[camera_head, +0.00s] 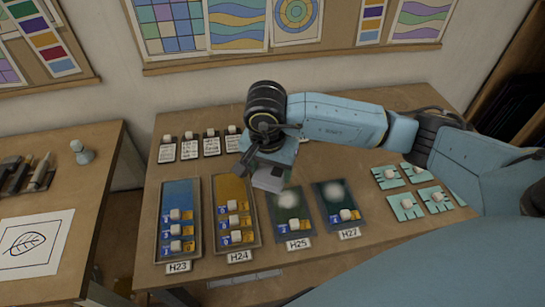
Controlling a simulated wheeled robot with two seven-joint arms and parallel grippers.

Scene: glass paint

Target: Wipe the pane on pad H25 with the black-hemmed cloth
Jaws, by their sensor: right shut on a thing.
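Pad H25 (299,244) carries a dark pane (278,224) with a whitish hazy patch and a small white knob block on it. My right gripper (266,174) reaches in from the right over the table, above the back left edge of that pane. It is shut on a small pale grey thing (269,181); I cannot tell whether this belongs to a cloth, and no black hem can be made out. The gripper partly hides what it holds. My left gripper is not in view.
A similar hazy dark pane (336,204) lies right of H25. A blue tray (181,194) and yellow tray (234,189) stand left. Several teal squares (403,209) with white knobs lie at right. White cards (189,150) line the back. A side table (75,270) is at left.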

